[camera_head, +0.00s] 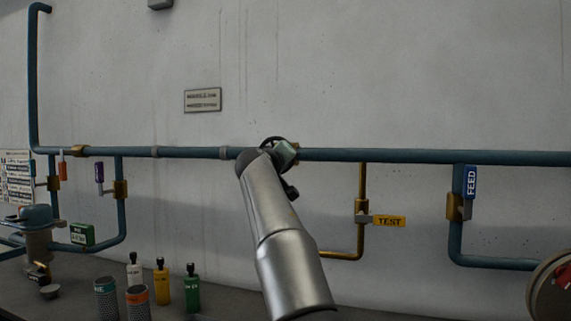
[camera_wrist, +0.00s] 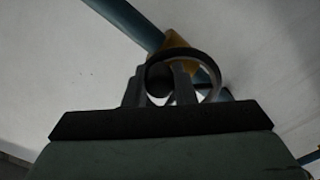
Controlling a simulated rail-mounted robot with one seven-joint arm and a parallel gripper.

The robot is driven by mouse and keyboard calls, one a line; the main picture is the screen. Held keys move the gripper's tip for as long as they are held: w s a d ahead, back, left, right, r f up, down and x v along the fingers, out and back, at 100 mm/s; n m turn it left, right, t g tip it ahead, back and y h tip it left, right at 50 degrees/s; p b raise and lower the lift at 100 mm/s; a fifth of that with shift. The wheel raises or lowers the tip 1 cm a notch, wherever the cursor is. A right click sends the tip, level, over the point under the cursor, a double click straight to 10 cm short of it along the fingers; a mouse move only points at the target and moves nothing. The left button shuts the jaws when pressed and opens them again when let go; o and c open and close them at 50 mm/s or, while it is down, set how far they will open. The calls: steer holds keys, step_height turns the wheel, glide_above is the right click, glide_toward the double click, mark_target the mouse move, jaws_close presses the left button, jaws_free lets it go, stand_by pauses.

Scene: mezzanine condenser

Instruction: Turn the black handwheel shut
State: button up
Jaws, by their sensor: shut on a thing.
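The black handwheel (camera_wrist: 214,72) sits on a brass valve body (camera_wrist: 176,41) on the blue pipe. In the wrist view my gripper (camera_wrist: 160,75) is at the left part of the wheel, its two fingers shut on the rim with a dark round part between them. In the head view my gripper (camera_head: 286,152) is at the pipe and my arm covers much of the valve. Only a dark arc of the handwheel (camera_head: 271,140) shows above my wrist there. How far the wheel is turned cannot be told.
The blue pipe (camera_head: 400,156) runs along the wall. A brass branch with a yellow TEST tag (camera_head: 389,221) and a valve with a blue FEED tag (camera_head: 470,182) are to the right. Several bottles, including a yellow one (camera_head: 161,285), stand at the lower left. A red wheel (camera_head: 552,290) is at far right.

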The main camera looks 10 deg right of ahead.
steer(key=shift+f, duration=0.15)
stand_by(0.4)
steer(key=o, duration=1)
steer(key=shift+s+a+b, duration=0.3)
steer(key=shift+s+b, duration=0.05)
steer(key=shift+b, duration=0.1)
steer(key=b+v, duration=0.6)
steer(key=v, duration=1)
steer(key=shift+s, duration=0.25)
